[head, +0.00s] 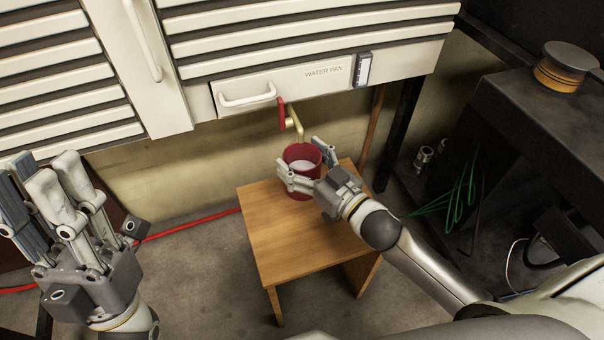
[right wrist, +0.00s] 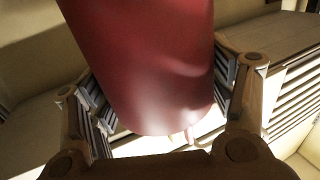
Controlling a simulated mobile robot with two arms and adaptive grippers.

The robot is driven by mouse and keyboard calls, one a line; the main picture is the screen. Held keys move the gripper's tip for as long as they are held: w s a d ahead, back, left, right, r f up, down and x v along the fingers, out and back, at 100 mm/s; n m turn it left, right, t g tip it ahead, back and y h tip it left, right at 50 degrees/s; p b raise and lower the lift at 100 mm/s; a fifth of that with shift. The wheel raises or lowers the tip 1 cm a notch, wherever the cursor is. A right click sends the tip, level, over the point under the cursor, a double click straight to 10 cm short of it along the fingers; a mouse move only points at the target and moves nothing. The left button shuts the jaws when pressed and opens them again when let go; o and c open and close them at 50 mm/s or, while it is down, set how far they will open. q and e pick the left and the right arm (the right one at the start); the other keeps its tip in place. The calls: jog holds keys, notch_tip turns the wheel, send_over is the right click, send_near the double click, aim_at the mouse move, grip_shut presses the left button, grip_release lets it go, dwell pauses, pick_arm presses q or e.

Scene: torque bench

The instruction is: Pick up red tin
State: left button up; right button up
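The red tin (head: 300,192) is an open-topped red can with a pale inside, upright at the back of a small wooden stool (head: 285,236), under a brass tap. My right gripper (head: 308,166) reaches in from the right, with one finger on each side of the tin. In the right wrist view the red tin (right wrist: 150,60) fills the space between the two finger pads, which look pressed to its sides. I cannot tell whether its base touches the stool. My left gripper (head: 58,185) is empty and open at the left, away from the tin.
A brass tap (head: 294,120) with a red handle (head: 282,114) hangs close above the tin. A white louvred cabinet with a water pan drawer (head: 290,88) stands behind. A dark bench (head: 540,105) is at the right. A red hose (head: 190,222) lies on the floor.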

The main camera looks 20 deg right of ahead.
jog(key=c, duration=1)
jog(key=shift+r, duration=0.1)
jog(key=shift+r, duration=0.1)
